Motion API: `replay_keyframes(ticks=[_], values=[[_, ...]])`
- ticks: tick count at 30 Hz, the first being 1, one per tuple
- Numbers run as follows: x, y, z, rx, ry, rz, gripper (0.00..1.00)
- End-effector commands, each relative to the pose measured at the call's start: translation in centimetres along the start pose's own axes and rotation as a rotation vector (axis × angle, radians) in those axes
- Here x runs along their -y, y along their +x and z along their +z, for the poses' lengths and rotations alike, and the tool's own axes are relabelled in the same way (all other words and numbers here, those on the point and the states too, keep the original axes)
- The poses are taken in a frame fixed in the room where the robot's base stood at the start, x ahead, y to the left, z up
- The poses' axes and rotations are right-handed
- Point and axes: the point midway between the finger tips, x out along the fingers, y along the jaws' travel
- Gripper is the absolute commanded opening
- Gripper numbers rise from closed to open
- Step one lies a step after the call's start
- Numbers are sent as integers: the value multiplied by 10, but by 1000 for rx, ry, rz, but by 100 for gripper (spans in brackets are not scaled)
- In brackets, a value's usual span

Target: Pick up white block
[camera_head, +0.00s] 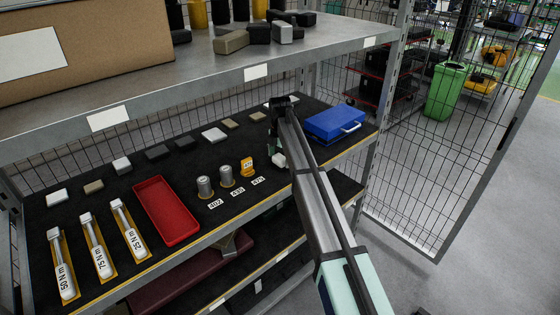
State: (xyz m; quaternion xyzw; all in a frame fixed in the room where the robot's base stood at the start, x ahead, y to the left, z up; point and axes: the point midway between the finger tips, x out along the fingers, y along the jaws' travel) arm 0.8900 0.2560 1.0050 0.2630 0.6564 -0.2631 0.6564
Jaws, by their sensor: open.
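Several pale blocks lie in a row on the black mat of the middle shelf in the head view. A white block (56,197) is at the far left, another white block (122,165) is farther right, and a flat white block (214,135) is near the middle. A light block (282,33) also sits on the upper shelf. I cannot tell which one the task means. My gripper (278,157) points down over the middle shelf, right of the orange item (247,167). It is open, small and partly hidden by my arm. It is apart from the white blocks named.
A red tray (166,211), metal weights (205,187) and several torque wrenches (98,248) occupy the shelf front. A blue case (334,122) lies right of my arm. The upper shelf (190,82) overhangs the back, with a cardboard box (110,35) on it.

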Motion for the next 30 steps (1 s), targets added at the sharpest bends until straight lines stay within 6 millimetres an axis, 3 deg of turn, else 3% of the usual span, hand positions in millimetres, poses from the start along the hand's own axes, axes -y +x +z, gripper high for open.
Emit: replay_keyframes(ticks=[2,8,20,26,30], values=[[0,0,0,0,0,0,92],[0,0,0,0,0,0,26],[0,-3,0,0,0,0,25],[-1,-26,1,1,0,2,25],[-2,-53,1,2,0,3,25]])
